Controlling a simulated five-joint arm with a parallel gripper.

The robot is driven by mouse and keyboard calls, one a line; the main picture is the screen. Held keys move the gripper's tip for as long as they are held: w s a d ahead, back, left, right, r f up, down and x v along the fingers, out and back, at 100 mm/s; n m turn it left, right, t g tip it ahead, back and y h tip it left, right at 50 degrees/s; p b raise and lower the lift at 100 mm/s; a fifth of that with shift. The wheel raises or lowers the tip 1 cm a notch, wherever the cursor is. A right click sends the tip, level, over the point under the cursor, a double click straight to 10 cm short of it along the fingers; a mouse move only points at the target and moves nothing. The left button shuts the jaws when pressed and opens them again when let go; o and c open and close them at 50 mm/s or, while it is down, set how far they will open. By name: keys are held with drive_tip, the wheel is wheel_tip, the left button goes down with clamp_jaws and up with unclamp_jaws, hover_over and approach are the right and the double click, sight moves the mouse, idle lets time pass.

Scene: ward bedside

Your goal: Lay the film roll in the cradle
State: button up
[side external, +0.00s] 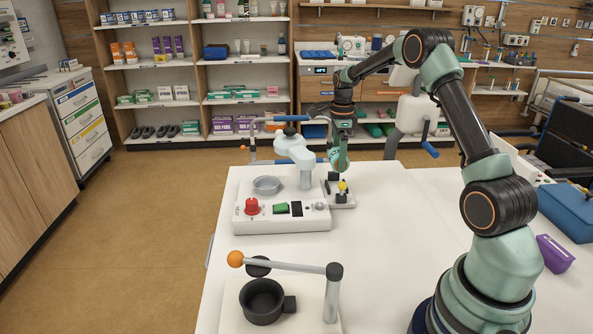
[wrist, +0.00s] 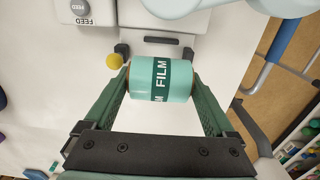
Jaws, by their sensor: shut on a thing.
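The film roll (wrist: 162,82) is a light teal cylinder with a dark green FILM label, seen in the wrist view. My gripper (wrist: 163,88) is shut on it, with one green finger at each end. In the side view my gripper (side external: 339,160) points down, above a small pale base with dark uprights (side external: 340,197) and a yellow knob (side external: 343,186). The roll is hard to make out there. I cannot tell for sure which part is the cradle. The yellow knob also shows in the wrist view (wrist: 114,61), left of the roll.
A white machine (side external: 280,222) with a red button (side external: 252,206), a grey bowl (side external: 266,185) and a pale arm (side external: 295,150) stands beside my gripper. A black pot (side external: 262,302) with an orange-ended lever is at the front. The white table (side external: 400,255) is clear in the middle.

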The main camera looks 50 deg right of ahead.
drive_tip(key=shift+f, duration=3.3)
drive_tip(key=shift+s, duration=0.1)
drive_tip(key=o, duration=1.2)
drive_tip(key=shift+c, duration=0.2)
drive_tip(key=shift+r, duration=4.15)
drive_tip(key=shift+a, duration=0.1)
